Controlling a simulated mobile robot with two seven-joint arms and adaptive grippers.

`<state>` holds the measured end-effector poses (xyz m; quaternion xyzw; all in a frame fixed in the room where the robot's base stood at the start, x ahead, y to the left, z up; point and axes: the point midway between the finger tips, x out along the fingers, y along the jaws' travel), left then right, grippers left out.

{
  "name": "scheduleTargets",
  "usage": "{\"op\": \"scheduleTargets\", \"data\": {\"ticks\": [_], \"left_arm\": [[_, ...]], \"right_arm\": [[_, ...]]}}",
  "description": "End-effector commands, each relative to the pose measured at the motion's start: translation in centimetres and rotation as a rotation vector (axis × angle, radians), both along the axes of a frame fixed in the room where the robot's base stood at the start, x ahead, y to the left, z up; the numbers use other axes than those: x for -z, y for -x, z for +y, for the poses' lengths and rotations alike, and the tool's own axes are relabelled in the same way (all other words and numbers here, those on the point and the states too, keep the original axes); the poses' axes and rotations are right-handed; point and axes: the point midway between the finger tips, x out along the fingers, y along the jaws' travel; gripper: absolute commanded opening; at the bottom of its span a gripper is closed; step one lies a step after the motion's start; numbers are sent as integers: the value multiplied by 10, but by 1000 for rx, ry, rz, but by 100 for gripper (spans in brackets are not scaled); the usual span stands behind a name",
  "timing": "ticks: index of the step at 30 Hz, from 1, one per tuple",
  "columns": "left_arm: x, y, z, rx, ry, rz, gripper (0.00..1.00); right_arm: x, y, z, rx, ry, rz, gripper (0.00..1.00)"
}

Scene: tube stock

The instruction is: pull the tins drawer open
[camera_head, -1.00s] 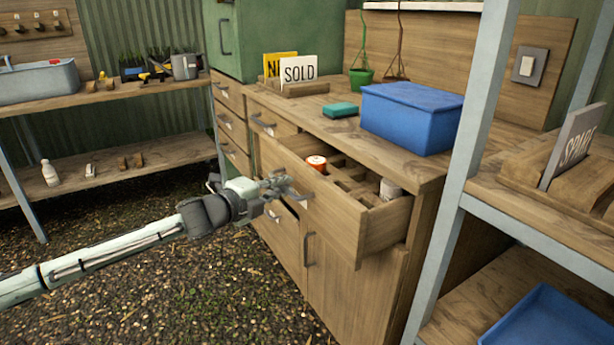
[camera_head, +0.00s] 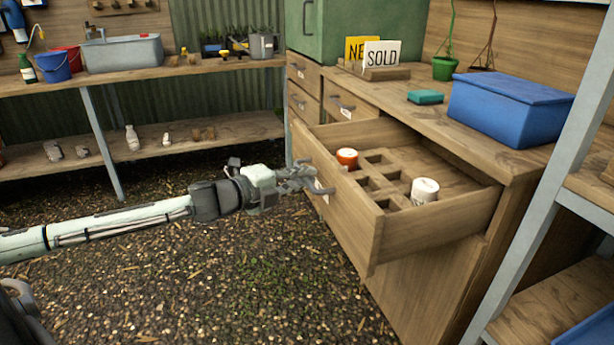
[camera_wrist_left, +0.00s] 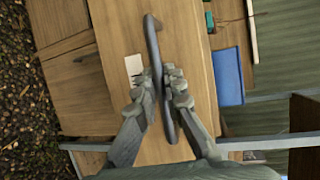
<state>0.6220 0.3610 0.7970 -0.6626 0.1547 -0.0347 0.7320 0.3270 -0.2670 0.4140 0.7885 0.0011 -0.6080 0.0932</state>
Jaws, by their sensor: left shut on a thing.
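The tins drawer (camera_head: 345,212) stands well out of the wooden cabinet in the head view. Inside it are a wooden divider with square compartments (camera_head: 368,183), an orange tin with a white top (camera_head: 347,157) and a white tin (camera_head: 424,190). My left gripper (camera_head: 305,180) is at the drawer's front, shut on its dark bar handle (camera_head: 324,189). In the left wrist view the handle (camera_wrist_left: 155,60) runs between the fingers of my left gripper (camera_wrist_left: 160,90), beside a pale label (camera_wrist_left: 133,67). My right gripper is out of view.
A blue lidded box (camera_head: 505,110), a green sponge-like block (camera_head: 426,97) and a SOLD sign (camera_head: 382,54) stand on the cabinet top. A grey shelf post (camera_head: 560,170) rises at right. The gravel floor (camera_head: 220,280) before the drawer is clear.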

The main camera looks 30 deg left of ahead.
Motion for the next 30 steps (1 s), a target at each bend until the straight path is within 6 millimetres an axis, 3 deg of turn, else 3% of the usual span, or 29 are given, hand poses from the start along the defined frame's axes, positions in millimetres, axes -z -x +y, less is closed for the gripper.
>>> {"op": "scheduleTargets", "data": {"ticks": [8, 9, 13, 23, 30], "left_arm": [[0, 0, 0, -1, -1, 0, 0], [0, 0, 0, -1, -1, 0, 14], [0, 0, 0, -1, -1, 0, 30], [0, 1, 0, -1, 0, 0, 31], [0, 15, 4, -1, 1, 3, 31]], "right_arm": [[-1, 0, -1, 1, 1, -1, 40], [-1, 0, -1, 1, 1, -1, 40], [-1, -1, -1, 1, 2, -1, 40], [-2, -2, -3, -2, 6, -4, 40], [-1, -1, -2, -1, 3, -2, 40]]}}
